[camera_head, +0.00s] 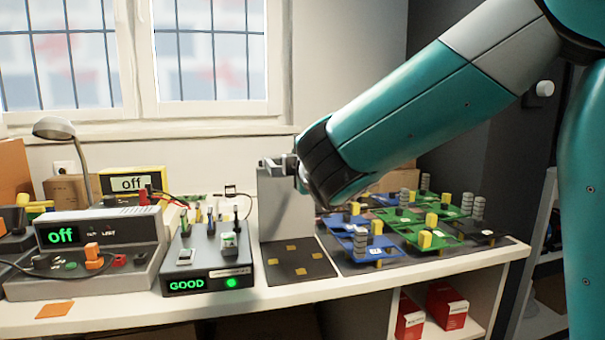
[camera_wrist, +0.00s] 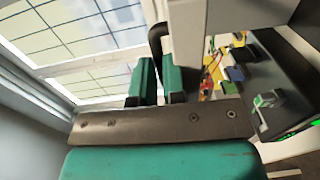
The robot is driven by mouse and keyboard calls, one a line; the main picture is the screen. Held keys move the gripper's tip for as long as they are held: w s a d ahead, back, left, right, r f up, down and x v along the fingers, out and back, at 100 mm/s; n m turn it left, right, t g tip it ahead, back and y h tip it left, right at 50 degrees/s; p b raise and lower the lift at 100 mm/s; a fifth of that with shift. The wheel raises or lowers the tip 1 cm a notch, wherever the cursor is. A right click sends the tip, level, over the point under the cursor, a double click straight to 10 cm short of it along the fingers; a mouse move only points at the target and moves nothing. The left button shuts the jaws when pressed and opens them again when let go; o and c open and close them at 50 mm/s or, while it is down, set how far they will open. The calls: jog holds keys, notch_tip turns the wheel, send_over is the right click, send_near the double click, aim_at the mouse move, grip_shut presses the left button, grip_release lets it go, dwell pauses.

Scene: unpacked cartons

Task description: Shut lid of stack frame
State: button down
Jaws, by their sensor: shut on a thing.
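The stack frame (camera_head: 299,271) is a dark base with several gold pads, on the white worktop. Its lid (camera_head: 282,213) is a pale grey panel standing upright at the back of the base, so the frame is open. My gripper (camera_head: 280,164) is at the lid's upper edge, coming in from the right. In the wrist view, my gripper's green fingers (camera_wrist: 158,84) are shut on a black bar-like handle (camera_wrist: 157,38) beside the lid's pale panel (camera_wrist: 202,32). The head view mostly hides this grip behind my wrist.
A grey tester (camera_head: 211,262) reading GOOD stands close left of the frame. A grey unit (camera_head: 92,246) reading off and a lamp (camera_head: 54,129) stand farther left. Blue and green boards (camera_head: 440,232) with upright parts lie to the right. The window wall is behind.

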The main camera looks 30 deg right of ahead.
jog(key=shift+s+f+b, duration=0.1)
jog(key=shift+f+b, duration=0.4)
jog(key=shift+b, duration=0.15)
jog(key=c, duration=1.2)
grip_release()
